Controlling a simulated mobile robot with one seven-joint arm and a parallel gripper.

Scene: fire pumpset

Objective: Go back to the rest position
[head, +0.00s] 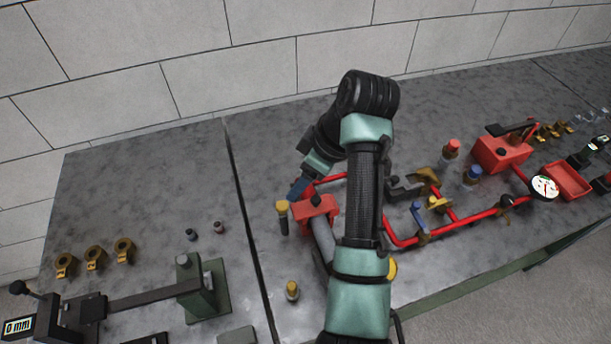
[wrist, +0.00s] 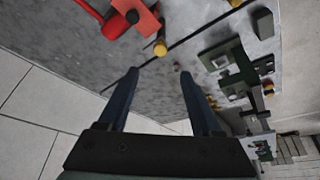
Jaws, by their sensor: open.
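My gripper (head: 297,189) shows in the head view at the end of my bent arm, above the worktop near the red block (head: 318,206) of the pumpset. Its two dark blue fingers (wrist: 159,72) are apart in the wrist view, with nothing visible between them. The wrist view looks slantwise over the bench, with the red block (wrist: 138,17) and a yellow-capped piece (wrist: 160,48) beyond the fingertips. My arm hides part of the pumpset in the head view.
Red piping (head: 460,221) with valves runs right to a gauge (head: 544,187) and red tray (head: 567,181). Left are brass rings (head: 95,258) and a measuring device with green block (head: 203,290). A yellow-topped piece (head: 292,291) stands in front. The back-left worktop (head: 140,185) is clear.

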